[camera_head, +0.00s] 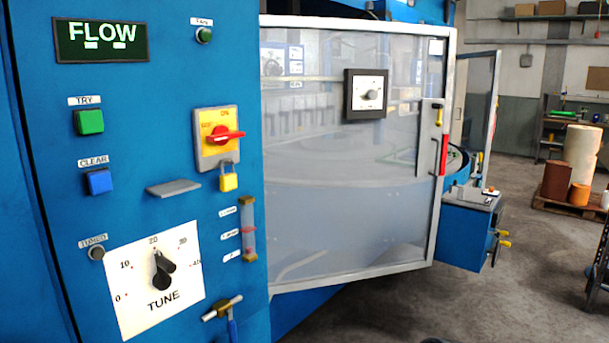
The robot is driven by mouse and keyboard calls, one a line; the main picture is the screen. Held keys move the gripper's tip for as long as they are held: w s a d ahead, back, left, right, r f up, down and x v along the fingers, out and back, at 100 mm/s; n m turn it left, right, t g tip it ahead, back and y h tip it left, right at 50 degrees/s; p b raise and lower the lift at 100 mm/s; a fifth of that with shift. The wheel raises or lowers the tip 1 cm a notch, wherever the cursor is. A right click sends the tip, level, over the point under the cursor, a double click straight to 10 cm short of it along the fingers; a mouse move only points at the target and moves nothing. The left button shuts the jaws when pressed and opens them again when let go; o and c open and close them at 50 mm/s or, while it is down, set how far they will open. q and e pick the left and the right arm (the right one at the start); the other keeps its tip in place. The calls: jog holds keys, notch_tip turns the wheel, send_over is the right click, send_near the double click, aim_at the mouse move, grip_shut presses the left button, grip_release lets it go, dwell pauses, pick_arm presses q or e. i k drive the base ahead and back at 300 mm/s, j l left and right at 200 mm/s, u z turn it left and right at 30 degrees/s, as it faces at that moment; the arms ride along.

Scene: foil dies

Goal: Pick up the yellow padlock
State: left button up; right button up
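The yellow padlock (228,181) hangs by its shackle just below the yellow switch plate (212,145) with a red rotary handle (226,135). It is on the blue machine panel (130,215), left of the clear door. The shackle looks closed and runs up to the lower edge of the switch plate. Nothing touches the padlock from the front. Neither of my grippers shows in the head view.
A small grey shelf (173,188) juts out left of the padlock. A sight tube (248,229) and a T-handled valve (223,308) sit below it. The framed clear door (340,210) stands to the right. Open floor (530,280) lies further right.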

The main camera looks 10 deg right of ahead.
aim_at(227, 181)
jog(key=i+l+u, duration=0.1)
jog(key=u, duration=0.2)
jog(key=l+u, duration=0.3)
jog(key=i+l+u, duration=0.2)
jog(key=l, duration=0.5)
jog(key=i+l+u, duration=0.2)
jog(key=l, duration=0.5)
jog(key=l+u, duration=0.15)
jog(key=l, duration=2.15)
jog(key=i+u, duration=0.05)
